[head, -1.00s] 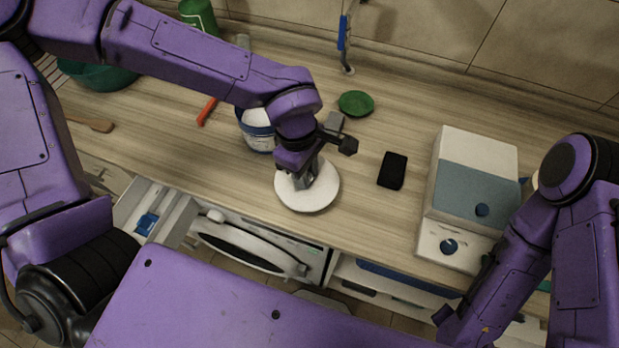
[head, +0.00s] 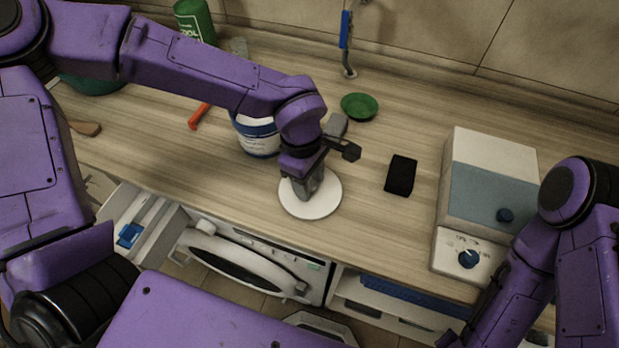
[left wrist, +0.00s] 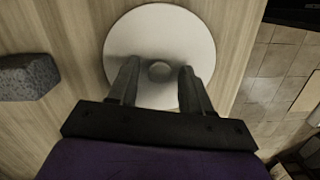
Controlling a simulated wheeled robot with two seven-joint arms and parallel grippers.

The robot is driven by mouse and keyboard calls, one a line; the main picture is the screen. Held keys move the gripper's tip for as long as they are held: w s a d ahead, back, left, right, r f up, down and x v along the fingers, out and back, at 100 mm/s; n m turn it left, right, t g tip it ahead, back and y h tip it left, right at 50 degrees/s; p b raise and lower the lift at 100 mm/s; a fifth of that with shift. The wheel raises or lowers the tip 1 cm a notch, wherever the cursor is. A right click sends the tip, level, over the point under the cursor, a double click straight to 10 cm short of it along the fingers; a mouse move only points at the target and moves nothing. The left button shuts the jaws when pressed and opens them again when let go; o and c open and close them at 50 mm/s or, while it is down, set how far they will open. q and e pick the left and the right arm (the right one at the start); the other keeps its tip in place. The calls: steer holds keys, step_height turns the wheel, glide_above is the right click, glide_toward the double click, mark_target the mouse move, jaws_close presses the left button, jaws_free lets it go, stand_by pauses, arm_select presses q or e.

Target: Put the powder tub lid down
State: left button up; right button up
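The powder tub lid (head: 325,205) is a round white disc lying flat on the wooden counter near its front edge. In the left wrist view the lid (left wrist: 150,35) shows a small round knob at its middle. My left gripper (head: 308,193) points down over the lid. In the left wrist view its fingers (left wrist: 159,85) are apart, one on each side of the knob, with a gap to it. The powder tub (head: 258,140), white with a blue band, stands uncovered behind and left of the lid, partly behind my arm.
A black block (head: 401,175) and a white and grey appliance (head: 490,190) stand to the right. A green dish (head: 360,106) and a grey block (head: 336,125) lie behind. An open drawer (head: 150,220) and a round appliance door (head: 240,262) jut out below the counter.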

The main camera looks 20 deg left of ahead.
arm_select(q)
step_height(320, 180, up, 12)
steer(key=a, duration=0.1)
steer(key=shift+w+a+r, duration=0.15)
steer(key=shift+w+a, duration=0.05)
stand_by(0.3)
